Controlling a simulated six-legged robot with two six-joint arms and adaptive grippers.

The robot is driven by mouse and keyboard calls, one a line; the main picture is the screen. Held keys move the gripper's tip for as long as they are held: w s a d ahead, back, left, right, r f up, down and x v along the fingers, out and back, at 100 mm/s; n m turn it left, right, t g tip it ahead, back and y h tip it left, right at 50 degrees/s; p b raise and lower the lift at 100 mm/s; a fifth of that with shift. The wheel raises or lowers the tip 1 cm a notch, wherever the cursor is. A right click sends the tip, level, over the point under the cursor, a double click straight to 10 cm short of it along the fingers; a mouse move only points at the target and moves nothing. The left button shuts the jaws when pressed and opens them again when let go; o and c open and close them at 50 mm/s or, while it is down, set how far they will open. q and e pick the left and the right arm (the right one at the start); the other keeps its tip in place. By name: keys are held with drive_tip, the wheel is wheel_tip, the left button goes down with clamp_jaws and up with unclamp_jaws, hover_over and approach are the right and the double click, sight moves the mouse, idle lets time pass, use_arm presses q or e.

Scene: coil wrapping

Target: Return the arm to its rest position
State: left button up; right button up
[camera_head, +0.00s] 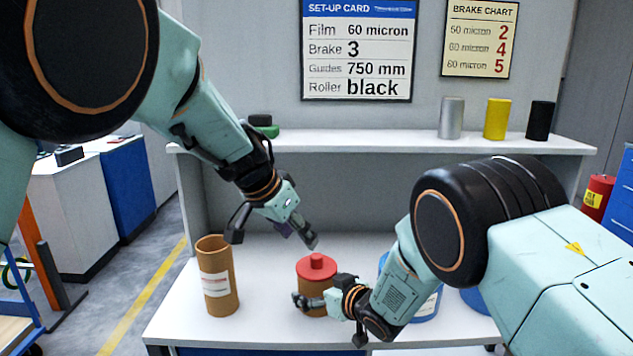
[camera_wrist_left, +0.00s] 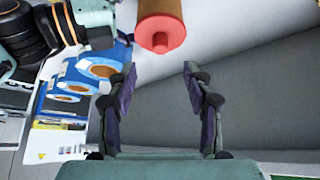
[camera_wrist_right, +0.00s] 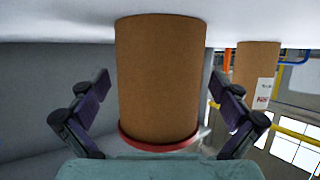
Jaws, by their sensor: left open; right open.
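My left gripper (camera_head: 275,232) is open and empty, raised above the white table, up and left of a brown cardboard tube with a red knobbed lid (camera_head: 316,268). In the left wrist view the red lid (camera_wrist_left: 160,32) lies beyond the open fingers (camera_wrist_left: 155,100). My right gripper (camera_head: 325,318) is low at the front of the lidded tube. In the right wrist view its open fingers (camera_wrist_right: 160,115) stand on both sides of the brown tube (camera_wrist_right: 160,75), with gaps showing. I cannot tell from the head view whether they touch it.
An open brown tube (camera_head: 217,280) stands left on the table (camera_head: 190,325). Blue-wrapped rolls (camera_head: 428,305) are partly hidden behind my right arm. A shelf (camera_head: 380,143) above holds silver, yellow and black cylinders. A set-up card (camera_head: 358,50) and brake chart (camera_head: 480,38) hang behind.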

sight(314, 257)
use_arm(q)
drive_tip(key=x, duration=0.9)
drive_tip(key=shift+w+d+f, duration=0.1)
drive_tip(key=shift+f, duration=0.15)
drive_tip(key=shift+r, duration=1.5)
drive_tip(key=shift+w, duration=0.1)
